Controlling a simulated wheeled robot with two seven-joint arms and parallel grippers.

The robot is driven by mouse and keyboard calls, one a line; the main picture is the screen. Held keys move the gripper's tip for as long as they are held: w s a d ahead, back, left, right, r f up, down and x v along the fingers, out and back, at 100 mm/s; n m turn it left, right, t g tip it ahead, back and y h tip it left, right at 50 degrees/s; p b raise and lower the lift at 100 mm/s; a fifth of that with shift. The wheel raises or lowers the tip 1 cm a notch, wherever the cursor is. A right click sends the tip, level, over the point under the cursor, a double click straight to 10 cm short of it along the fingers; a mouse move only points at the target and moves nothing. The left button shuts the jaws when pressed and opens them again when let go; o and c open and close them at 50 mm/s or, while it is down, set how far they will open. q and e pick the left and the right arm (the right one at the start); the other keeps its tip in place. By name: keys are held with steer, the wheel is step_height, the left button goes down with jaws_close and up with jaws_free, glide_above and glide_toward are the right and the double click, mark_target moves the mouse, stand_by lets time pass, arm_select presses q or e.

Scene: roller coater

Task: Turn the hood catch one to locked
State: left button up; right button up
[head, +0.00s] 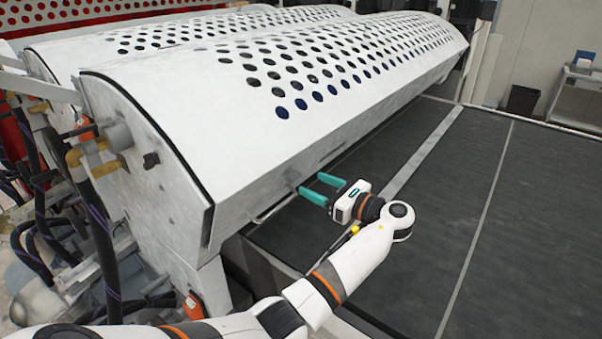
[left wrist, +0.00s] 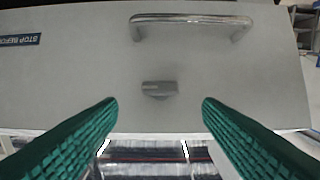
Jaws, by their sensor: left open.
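The hood catch (left wrist: 159,90) is a small dark grey knob on the light grey hood face in the left wrist view. Its long side lies about level across the picture. My left gripper (head: 308,183) has teal fingers and is open at the hood's lower front edge. In the left wrist view its fingertips (left wrist: 160,101) stand on either side of the catch, with clear gaps to it. Nothing is between the fingers' pads. In the head view I cannot make out the catch. My right gripper is not in view.
A metal bar handle (left wrist: 190,19) is on the same face, above the catch in the left wrist view. A blue label (left wrist: 19,40) is at left. The perforated white hood (head: 235,130) stretches to the back right. A dark belt (head: 440,190) lies beside it.

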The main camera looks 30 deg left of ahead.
mark_target(297, 177)
arm_select(q)
steer(key=a+p, duration=0.1)
steer(key=a, duration=0.4)
steer(key=shift+w+a, duration=0.2)
steer(key=c, duration=1)
